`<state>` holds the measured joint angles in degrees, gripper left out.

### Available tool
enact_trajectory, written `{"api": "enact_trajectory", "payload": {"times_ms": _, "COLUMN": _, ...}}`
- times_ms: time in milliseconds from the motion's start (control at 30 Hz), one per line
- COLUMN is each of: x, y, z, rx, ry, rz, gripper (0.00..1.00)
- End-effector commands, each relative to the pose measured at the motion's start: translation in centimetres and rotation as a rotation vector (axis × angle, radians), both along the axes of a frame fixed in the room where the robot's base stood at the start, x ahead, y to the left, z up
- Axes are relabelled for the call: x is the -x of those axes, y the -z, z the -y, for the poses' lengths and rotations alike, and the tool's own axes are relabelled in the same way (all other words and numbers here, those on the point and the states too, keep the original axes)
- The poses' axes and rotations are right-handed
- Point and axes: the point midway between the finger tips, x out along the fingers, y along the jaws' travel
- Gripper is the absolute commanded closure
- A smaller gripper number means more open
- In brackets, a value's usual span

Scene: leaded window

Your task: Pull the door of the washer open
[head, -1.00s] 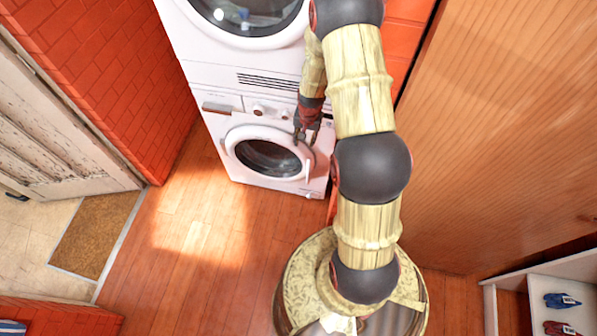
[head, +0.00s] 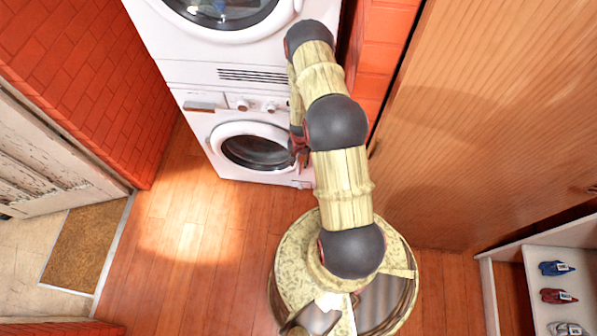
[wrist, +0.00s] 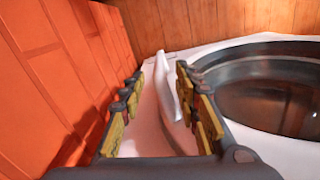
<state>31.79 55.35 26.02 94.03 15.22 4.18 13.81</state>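The washer (head: 209,132) is the lower white machine of a stack. Its round door (head: 225,158) has a white ring and dark glass and looks shut. In the wrist view, the door's dark glass (wrist: 275,90) is on the right. The white door handle (wrist: 165,85) stands up between my gripper's (wrist: 157,88) two fingers. The fingers are spread, with gaps showing beside the handle; I cannot tell whether either touches it. In the head view, my gripper (head: 299,159) is at the right edge of the door and hides the handle.
A second white machine (head: 185,55) stands on top of the washer. A red brick wall (wrist: 50,85) runs close beside my gripper. A wooden panel (head: 470,110) is on the right, with a shoe shelf (head: 510,270) below it. The wooden floor (head: 190,215) left of my base is clear.

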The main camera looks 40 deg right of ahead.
Motion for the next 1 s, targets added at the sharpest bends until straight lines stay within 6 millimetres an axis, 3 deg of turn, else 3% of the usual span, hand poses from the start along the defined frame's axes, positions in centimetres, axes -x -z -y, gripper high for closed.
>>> {"api": "enact_trajectory", "payload": {"times_ms": 33, "x": 0.1, "y": 1.5, "z": -0.1, "rx": 0.000, "ry": 0.001, "rz": -0.001, "gripper": 0.68}}
{"api": "enact_trajectory", "payload": {"times_ms": 200, "x": 0.0, "y": 4.7, "z": -0.1, "rx": 0.000, "ry": 0.000, "rz": 0.000, "gripper": 0.68}}
{"api": "enact_trajectory", "payload": {"times_ms": 400, "x": -0.1, "y": 7.5, "z": -0.1, "rx": 0.001, "ry": 0.000, "rz": 0.000, "gripper": 0.68}}
{"api": "enact_trajectory", "payload": {"times_ms": 600, "x": -0.1, "y": 8.6, "z": -0.1, "rx": 0.001, "ry": 0.000, "rz": 0.000, "gripper": 0.68}}
{"api": "enact_trajectory", "payload": {"times_ms": 900, "x": -0.2, "y": 8.7, "z": -0.1, "rx": 0.001, "ry": 0.000, "rz": 0.000, "gripper": 0.68}}
{"api": "enact_trajectory", "payload": {"times_ms": 1000, "x": -0.2, "y": 8.7, "z": -0.1, "rx": 0.001, "ry": 0.000, "rz": 0.000, "gripper": 0.73}}
